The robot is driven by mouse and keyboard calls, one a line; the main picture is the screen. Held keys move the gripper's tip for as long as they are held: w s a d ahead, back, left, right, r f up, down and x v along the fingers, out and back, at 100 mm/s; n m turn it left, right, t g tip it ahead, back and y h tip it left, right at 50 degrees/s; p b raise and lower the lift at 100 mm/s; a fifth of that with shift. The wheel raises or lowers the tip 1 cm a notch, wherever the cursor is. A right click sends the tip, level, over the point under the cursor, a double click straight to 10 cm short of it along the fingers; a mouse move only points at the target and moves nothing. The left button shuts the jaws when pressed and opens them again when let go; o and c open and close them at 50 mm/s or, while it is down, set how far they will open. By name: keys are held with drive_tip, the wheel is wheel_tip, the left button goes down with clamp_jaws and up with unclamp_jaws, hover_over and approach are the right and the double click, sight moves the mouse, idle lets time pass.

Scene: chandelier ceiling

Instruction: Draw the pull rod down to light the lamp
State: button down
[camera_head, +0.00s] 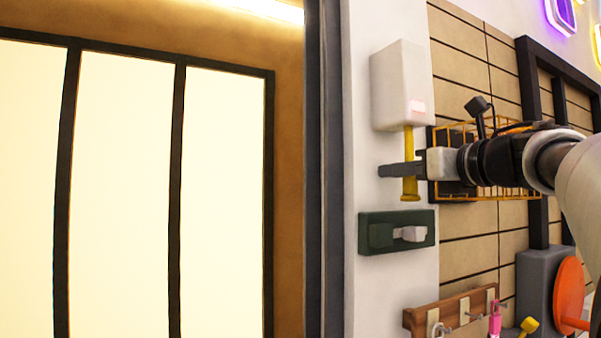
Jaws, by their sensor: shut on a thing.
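A yellow pull rod (409,143) hangs straight down from the underside of a white box (397,85) on the white wall strip. Its wider lower end shows just below my gripper. My gripper (402,169) reaches in from the right and is shut on the rod's lower part. The fingers cover a short piece of the rod. A bright strip light (265,10) glows at the top of the view; I cannot tell whether it is the lamp that the rod works.
A dark green switch plate (396,231) sits just below the rod. A yellow wire basket (484,188) is behind my arm. A wooden hook rack (450,312) and an orange disc (568,294) are at lower right. Bright panels (125,190) fill the left.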

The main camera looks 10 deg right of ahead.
drive_tip(key=shift+r, duration=0.2)
drive_tip(key=shift+r+p, duration=0.6)
drive_tip(key=shift+p, duration=0.05)
drive_tip(key=c, duration=0.9)
unclamp_jaws()
drive_tip(key=b+v, duration=0.2)
drive_tip(key=v, duration=0.5)
drive_tip(key=shift+s, duration=0.2)
idle(0.7)
